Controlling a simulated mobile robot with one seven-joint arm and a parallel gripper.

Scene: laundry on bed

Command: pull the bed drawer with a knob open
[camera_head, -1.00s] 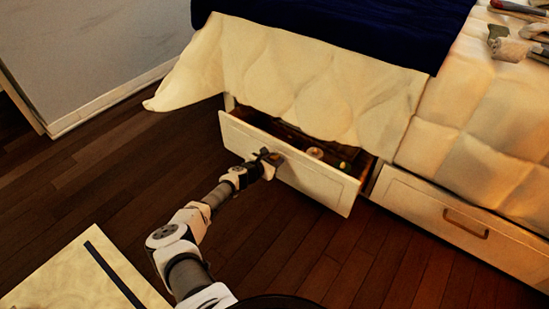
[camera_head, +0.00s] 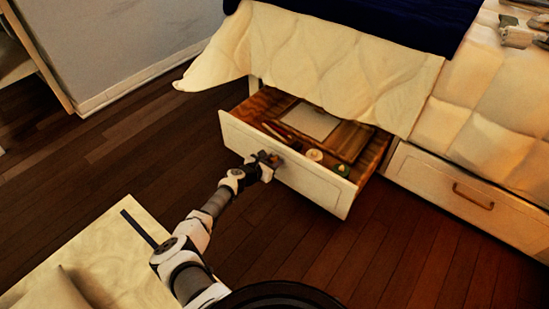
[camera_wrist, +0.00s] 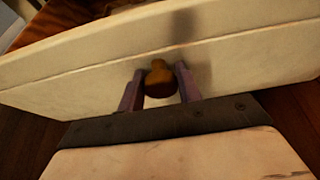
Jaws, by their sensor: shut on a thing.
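The white bed drawer (camera_head: 315,183) stands well out from under the bed, and its inside shows. In the wrist view its front panel (camera_wrist: 245,55) spans the picture, with a brownish round knob (camera_wrist: 159,82) near the middle. My gripper (camera_wrist: 160,90) has one finger on each side of the knob and is shut on it. In the head view my gripper (camera_head: 266,163) is at the middle of the drawer front and hides the knob.
The drawer holds a pale flat item (camera_head: 311,121), a round whitish item (camera_head: 314,155) and other small things. A second drawer (camera_head: 455,185) with a bar handle is closed at right. The quilt (camera_head: 330,70) hangs above the open drawer. A pale surface (camera_head: 100,260) stands at lower left. Dark wooden floor lies in front.

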